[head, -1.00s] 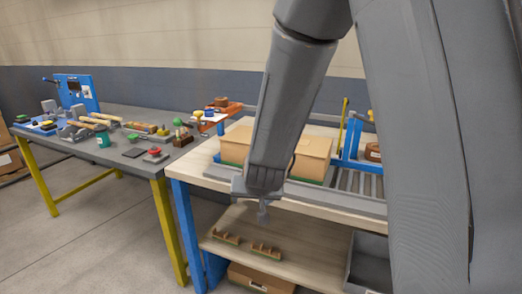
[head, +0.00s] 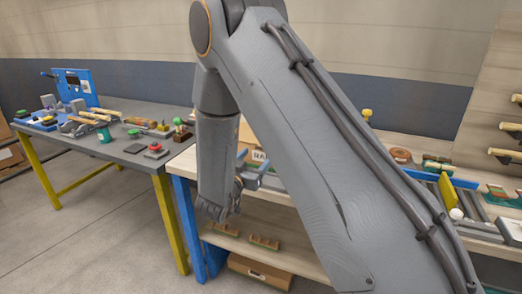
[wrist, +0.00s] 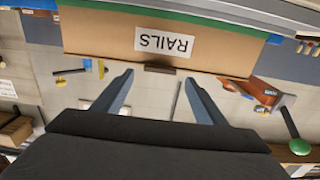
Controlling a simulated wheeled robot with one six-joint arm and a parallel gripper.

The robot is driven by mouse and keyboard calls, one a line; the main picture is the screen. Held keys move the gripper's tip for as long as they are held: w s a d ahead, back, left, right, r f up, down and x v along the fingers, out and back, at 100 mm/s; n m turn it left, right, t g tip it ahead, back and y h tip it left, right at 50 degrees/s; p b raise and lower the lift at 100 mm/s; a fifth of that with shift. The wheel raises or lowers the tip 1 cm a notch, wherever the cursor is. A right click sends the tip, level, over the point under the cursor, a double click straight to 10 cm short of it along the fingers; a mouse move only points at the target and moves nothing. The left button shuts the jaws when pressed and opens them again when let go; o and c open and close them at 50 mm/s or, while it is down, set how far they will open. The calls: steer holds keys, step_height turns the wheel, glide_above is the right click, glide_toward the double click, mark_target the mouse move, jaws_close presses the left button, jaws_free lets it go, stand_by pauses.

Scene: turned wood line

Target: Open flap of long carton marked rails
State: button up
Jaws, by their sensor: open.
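The long cardboard carton (wrist: 100,35) fills the top of the wrist view, upside down there, with a white RAILS label (wrist: 164,42) on its face. A small dark brown tab (wrist: 160,68) sits at the carton edge opposite the green strip. My gripper (wrist: 159,92) is open and empty, its two fingers pointing toward that edge on either side of the tab in the picture. I cannot tell whether they touch it. In the head view my arm hides most of the carton (head: 246,132); only part of its label shows.
A grey table (head: 125,150) with tools and a blue stand (head: 75,85) is at left. The pale bench has a lower shelf with small wooden pieces (head: 264,242) and a carton (head: 258,272) below.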

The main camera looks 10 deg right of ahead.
steer(key=shift+p+x, duration=0.45)
steer(key=shift+x, duration=1.75)
steer(key=shift+c, duration=0.2)
steer(key=c, duration=1.5)
steer(key=shift+r, duration=0.1)
